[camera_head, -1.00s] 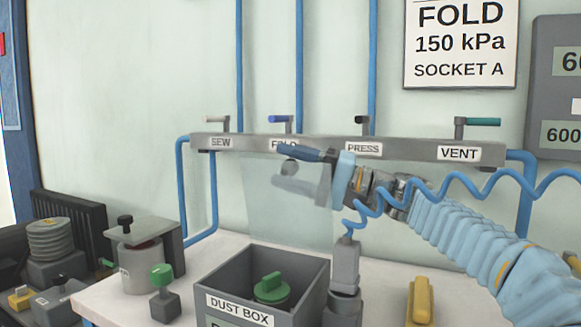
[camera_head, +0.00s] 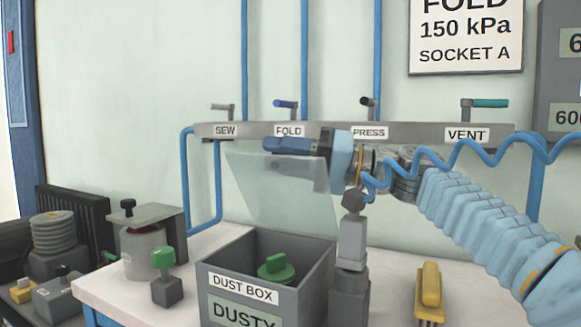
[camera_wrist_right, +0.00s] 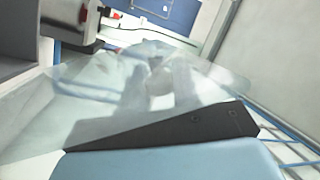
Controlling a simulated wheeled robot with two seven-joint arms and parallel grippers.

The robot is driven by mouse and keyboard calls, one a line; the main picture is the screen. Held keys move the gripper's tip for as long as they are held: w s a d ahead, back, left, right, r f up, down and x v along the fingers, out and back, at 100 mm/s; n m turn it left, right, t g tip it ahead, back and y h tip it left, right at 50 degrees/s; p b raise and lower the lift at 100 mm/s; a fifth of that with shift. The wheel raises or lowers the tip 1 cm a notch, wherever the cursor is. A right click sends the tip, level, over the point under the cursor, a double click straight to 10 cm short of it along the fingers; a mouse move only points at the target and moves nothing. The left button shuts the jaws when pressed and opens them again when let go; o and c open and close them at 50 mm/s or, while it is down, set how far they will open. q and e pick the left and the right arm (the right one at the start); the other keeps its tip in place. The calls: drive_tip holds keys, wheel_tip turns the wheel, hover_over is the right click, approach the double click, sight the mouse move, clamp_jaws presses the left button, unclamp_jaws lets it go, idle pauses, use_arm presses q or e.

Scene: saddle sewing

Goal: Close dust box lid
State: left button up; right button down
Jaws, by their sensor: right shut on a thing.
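The dust box (camera_head: 212,285) is a grey, open-topped bin on the white table, labelled "DUST BOX" and "DUSTY". A green knobbed part (camera_head: 277,268) sits inside it. Its clear lid (camera_head: 268,195) stands raised from the rear edge, its top tilted towards me. My right gripper (camera_head: 290,147) reaches in from the right and is shut on the lid near its upper edge; the exact contact is partly hidden. In the right wrist view the clear lid (camera_wrist_right: 105,95) fills the middle, above a dark finger. My left gripper is not in view.
A valve rail (camera_head: 340,131) with several levers runs behind the lid. A grey post (camera_head: 352,240) stands right of the box, and a yellow-handled brush (camera_head: 430,290) lies further right.

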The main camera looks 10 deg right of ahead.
drive_tip(key=shift+f, duration=0.1)
drive_tip(key=c, duration=0.9)
unclamp_jaws()
drive_tip(key=shift+o, duration=0.2)
drive_tip(key=b+v, duration=0.1)
drive_tip(key=v, duration=1.2)
drive_tip(key=shift+s+d+b, duration=0.2)
drive_tip(key=shift+d+b, duration=0.1)
drive_tip(key=shift+d, duration=0.05)
drive_tip(key=shift+o, duration=0.2)
